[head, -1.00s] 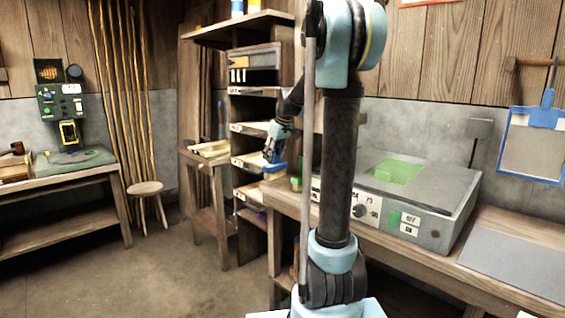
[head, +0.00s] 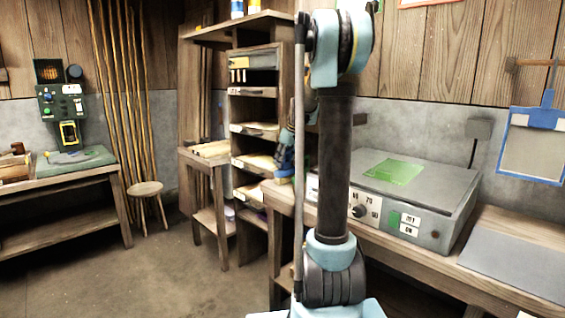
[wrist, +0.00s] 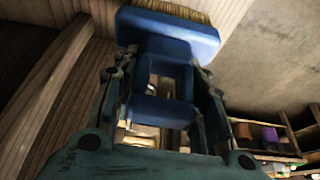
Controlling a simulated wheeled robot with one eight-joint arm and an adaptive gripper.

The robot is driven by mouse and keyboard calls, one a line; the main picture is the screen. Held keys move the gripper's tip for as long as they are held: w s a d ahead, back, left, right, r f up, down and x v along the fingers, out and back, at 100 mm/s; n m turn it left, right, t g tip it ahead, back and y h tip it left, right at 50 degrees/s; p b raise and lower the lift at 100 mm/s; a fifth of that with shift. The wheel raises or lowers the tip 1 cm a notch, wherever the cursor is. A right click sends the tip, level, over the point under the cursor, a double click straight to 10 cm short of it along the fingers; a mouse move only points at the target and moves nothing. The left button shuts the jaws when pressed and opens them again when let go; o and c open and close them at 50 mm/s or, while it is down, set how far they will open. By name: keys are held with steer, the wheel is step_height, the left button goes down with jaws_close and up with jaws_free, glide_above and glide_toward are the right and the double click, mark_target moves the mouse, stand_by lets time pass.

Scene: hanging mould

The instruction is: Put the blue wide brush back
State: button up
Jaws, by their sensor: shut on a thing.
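The blue wide brush (wrist: 168,32) is in my gripper (wrist: 165,80), which is shut on it. In the wrist view its broad blue head lies crosswise beyond the fingers, with pale bristles at the top edge. Its blue handle runs back between the fingers. In the head view my gripper (head: 286,157) is beside the tall shelf, partly hidden behind my own arm. Only a little blue of the brush (head: 285,173) shows there, near the left end of the workbench. I cannot tell whether the brush touches anything.
A wooden shelf unit (head: 253,128) with several levels stands behind my gripper. The workbench (head: 520,242) on the right bears a grey box machine (head: 425,195) with a green sheet. A blue-framed mould (head: 535,148) hangs on the right wall. A stool (head: 145,188) stands left; the floor there is clear.

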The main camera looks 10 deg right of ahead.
steer(key=o, duration=1)
steer(key=shift+f, duration=0.1)
steer(key=v, duration=1.2)
steer(key=shift+s, duration=0.1)
steer(key=s+f+m+h, duration=0.1)
steer(key=s+f+m, duration=0.1)
steer(key=s+f, duration=0.6)
steer(key=s+f+m+g, duration=0.1)
steer(key=s+f, duration=0.8)
steer(key=s, duration=1)
steer(key=s+a+f+m+h, duration=0.1)
steer(key=s+f+m, duration=0.3)
steer(key=s+f, duration=0.4)
steer(key=shift+s+a+f+h, duration=0.1)
steer(key=shift+s+h, duration=0.05)
steer(key=shift+s, duration=1.35)
steer(key=shift+s+a+f+h, duration=0.1)
steer(key=shift+s+h, duration=0.05)
steer(key=shift+s, duration=1.3)
